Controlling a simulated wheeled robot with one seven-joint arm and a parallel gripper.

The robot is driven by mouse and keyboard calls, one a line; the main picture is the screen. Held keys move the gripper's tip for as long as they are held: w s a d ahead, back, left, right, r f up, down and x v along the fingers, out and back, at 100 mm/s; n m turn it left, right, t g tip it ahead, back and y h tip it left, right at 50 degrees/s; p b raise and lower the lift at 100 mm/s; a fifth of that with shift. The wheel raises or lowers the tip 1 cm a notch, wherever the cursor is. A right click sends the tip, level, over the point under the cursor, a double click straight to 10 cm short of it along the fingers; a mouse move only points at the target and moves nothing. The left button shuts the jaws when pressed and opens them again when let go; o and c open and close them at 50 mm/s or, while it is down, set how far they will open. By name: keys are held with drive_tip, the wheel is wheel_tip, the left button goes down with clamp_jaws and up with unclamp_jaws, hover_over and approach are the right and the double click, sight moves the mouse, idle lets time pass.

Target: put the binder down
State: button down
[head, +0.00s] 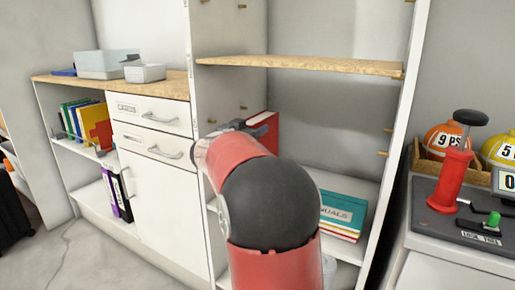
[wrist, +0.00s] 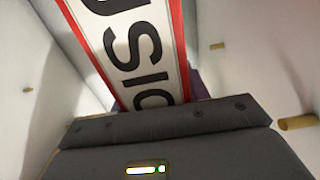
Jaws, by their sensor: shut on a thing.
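A red binder (head: 264,132) shows in the head view inside the tall open shelving unit, beyond my arm. In the wrist view the binder (wrist: 135,45) fills the top middle, with a white label, large dark letters and red edges. It looks tilted there. My gripper (head: 236,126) is at the binder's left side in the head view and is shut on it. The fingertips are hidden in both views. My arm covers the binder's lower part, so I cannot tell whether it touches a shelf.
The tall unit has a wooden shelf (head: 300,65) above the binder. Teal manuals (head: 342,210) lie stacked on a lower shelf to the right. Shelf pegs (wrist: 297,123) stick out of the side walls. A cabinet with drawers (head: 150,115) stands left, and a grey bench with a red pump (head: 451,180) stands right.

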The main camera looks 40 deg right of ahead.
drive_tip(key=shift+f+b, duration=0.5)
drive_tip(key=shift+f, duration=1.25)
drive_tip(key=shift+f, duration=0.2)
drive_tip(key=c, duration=0.7)
unclamp_jaws()
drive_tip(key=v, duration=1.2)
drive_tip(key=shift+a+r, duration=0.1)
